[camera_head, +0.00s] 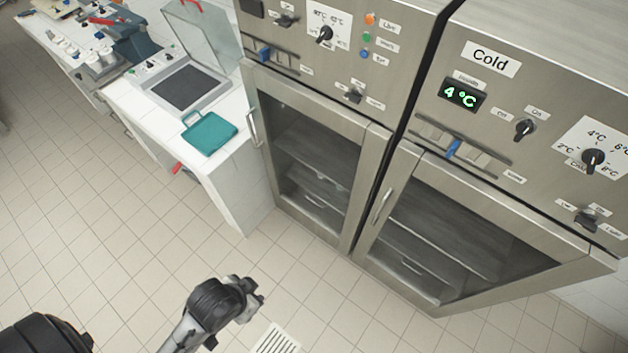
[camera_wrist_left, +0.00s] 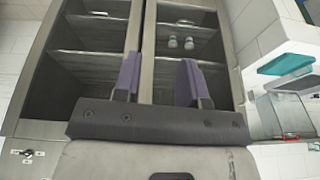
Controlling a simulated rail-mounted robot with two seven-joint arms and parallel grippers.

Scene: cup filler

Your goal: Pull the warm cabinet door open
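The left steel cabinet, its name label out of frame, has a glass door (camera_head: 318,155) that looks shut. Its dial shows high temperatures, so I take it as the warm cabinet. The door's upright bar handle (camera_head: 253,127) is on its left edge. My left gripper (camera_head: 257,292) is low over the floor, in front of and apart from the cabinets. In the left wrist view, the two purple-padded fingers of this gripper (camera_wrist_left: 160,82) are spread with nothing between them; cabinet fronts show beyond, appearing upside down. My right gripper is not in view.
The cabinet marked Cold (camera_head: 490,58) stands to the right, its glass door looking shut, with its handle (camera_head: 383,203) on the left edge. A white bench (camera_head: 228,185) with a teal board (camera_head: 209,133) adjoins at left. The tiled floor in front is clear apart from a grate (camera_head: 277,341).

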